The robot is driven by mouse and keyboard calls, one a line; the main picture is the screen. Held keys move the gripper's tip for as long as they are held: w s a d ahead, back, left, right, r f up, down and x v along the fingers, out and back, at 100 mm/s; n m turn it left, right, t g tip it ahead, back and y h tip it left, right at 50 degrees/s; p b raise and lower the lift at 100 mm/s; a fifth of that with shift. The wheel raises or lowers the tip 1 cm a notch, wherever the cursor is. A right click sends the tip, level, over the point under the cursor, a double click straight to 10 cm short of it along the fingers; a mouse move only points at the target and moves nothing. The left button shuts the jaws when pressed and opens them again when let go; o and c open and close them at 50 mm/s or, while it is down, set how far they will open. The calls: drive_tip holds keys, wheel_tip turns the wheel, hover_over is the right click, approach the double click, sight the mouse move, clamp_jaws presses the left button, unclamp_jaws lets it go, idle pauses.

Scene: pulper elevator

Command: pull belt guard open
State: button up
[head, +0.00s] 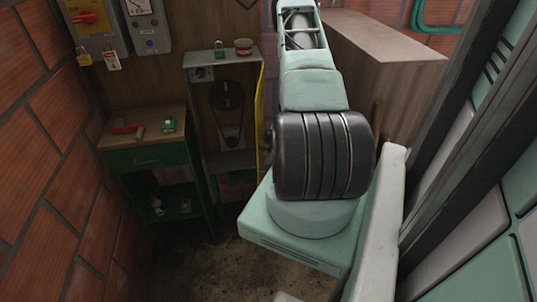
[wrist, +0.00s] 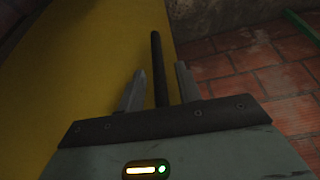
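The yellow belt guard (head: 261,112) shows nearly edge-on in the head view, standing out from the right side of the grey housing (head: 205,57). The dark pulleys and belt (head: 229,97) inside the housing are exposed. In the wrist view the guard's yellow face (wrist: 85,75) fills the left side, with a dark bar handle (wrist: 157,65) along its right edge. My gripper (wrist: 160,78) is open, with one finger on each side of the handle and a visible gap to both. In the head view my arm hides the gripper.
A green workbench (head: 145,158) with a red-handled tool on top stands left of the housing. A padlock and a small tub sit on the housing. A wooden box structure (head: 385,60) stands behind my arm. The floor (head: 205,268) in front is clear.

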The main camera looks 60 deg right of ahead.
clamp_jaws()
drive_tip(key=s+d+n, duration=0.3)
drive_tip(key=s+d, duration=0.2)
drive_tip(key=s, duration=0.1)
drive_tip(key=shift+s+g+y+b, duration=0.2)
drive_tip(key=shift+g+y+b, duration=0.1)
drive_tip(key=shift+y+b, duration=0.15)
unclamp_jaws()
drive_tip(key=shift+a, duration=0.1)
wheel_tip(320, 180, up, 10)
drive_tip(key=b, duration=0.3)
